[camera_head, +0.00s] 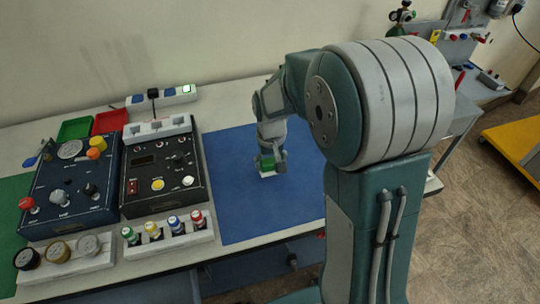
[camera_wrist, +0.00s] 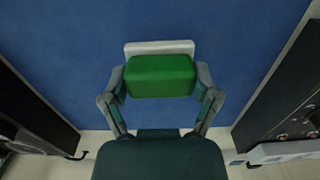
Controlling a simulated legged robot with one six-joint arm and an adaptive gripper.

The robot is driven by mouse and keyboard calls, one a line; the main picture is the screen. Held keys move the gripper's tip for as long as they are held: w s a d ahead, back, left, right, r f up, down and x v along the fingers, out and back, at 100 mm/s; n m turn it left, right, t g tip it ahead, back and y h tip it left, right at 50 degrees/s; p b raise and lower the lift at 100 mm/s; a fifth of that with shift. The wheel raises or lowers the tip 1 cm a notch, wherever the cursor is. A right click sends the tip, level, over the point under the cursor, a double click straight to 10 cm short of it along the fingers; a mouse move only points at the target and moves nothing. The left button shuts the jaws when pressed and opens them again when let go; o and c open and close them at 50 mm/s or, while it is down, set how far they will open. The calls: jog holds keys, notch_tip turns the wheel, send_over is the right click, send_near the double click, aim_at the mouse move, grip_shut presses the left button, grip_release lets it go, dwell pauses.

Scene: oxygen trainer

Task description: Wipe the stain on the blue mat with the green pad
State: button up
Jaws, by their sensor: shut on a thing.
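My gripper (camera_wrist: 160,84) is shut on the green pad (camera_wrist: 161,70), with one finger on each side of it. A white layer (camera_wrist: 150,47) shows along the pad's far edge in the wrist view. In the head view the green pad (camera_head: 265,162) is low over or on the blue mat (camera_head: 240,205), near the mat's middle; I cannot tell if it touches. The blue mat (camera_wrist: 60,50) fills most of the wrist view. I see no stain on the visible parts of the mat; my arm and the pad cover some of it.
A black control box (camera_head: 165,165) stands just left of the mat, and a blue box (camera_head: 70,190) beyond it. A rack of several small coloured-top bottles (camera_head: 160,238) sits at the front. A white power strip (camera_head: 160,97) lies at the back. The mat's front half is clear.

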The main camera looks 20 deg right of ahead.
jog(key=shift+r, duration=0.85)
jog(key=shift+a+r, duration=0.2)
jog(key=shift+r, duration=0.3)
jog(key=shift+a+r, duration=0.2)
jog(key=shift+r, duration=0.45)
jog(key=shift+d, duration=0.15)
